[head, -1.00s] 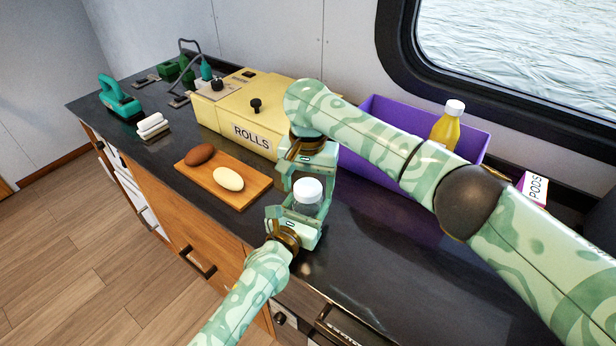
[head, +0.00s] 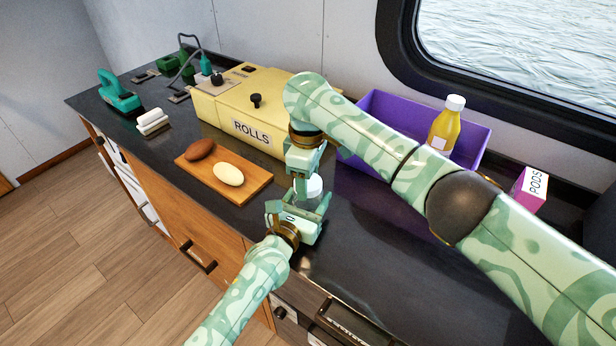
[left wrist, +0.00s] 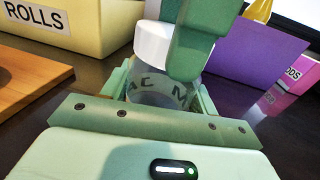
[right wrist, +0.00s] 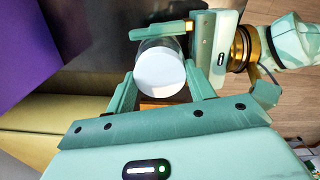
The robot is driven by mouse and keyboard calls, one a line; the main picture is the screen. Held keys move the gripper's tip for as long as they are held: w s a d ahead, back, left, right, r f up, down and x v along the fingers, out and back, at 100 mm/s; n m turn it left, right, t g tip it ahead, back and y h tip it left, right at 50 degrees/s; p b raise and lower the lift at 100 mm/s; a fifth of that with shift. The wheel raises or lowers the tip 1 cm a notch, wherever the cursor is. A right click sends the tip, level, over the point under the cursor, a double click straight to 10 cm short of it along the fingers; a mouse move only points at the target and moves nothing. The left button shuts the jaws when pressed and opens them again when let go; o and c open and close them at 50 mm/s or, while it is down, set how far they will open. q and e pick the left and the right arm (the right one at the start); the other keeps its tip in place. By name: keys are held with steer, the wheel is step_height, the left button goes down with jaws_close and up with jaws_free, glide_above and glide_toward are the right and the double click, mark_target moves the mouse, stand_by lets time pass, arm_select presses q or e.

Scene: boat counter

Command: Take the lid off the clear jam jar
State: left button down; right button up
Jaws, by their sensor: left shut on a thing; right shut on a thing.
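The clear jam jar (left wrist: 150,88) stands upright, with dark letters on its front partly visible. Its white lid (left wrist: 160,40) sits on top; it also shows in the head view (head: 314,185) and the right wrist view (right wrist: 160,73). My left gripper (head: 301,207) comes from the front and is shut on the jar's body, one finger on each side. My right gripper (head: 307,180) reaches down from above and is shut on the lid. In the head view the fingers hide much of the jar. I see no clear gap between lid and jar.
A wooden board (head: 250,190) with a brown and a cream egg-shaped item lies left of the jar. The yellow ROLLS box (head: 225,112) and purple bin (head: 470,145) with a yellow bottle (head: 444,127) stand behind. A PODS box (head: 531,188) is at right. Counter in front right is clear.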

steer(key=n, duration=0.6)
steer(key=shift+n, duration=0.3)
steer(key=n, duration=0.8)
steer(key=shift+n, duration=0.4)
steer(key=n, duration=0.3)
steer(key=shift+n, duration=0.3)
steer(key=shift+r, duration=0.3)
steer(key=shift+r, duration=0.85)
steer(key=shift+r, duration=0.1)
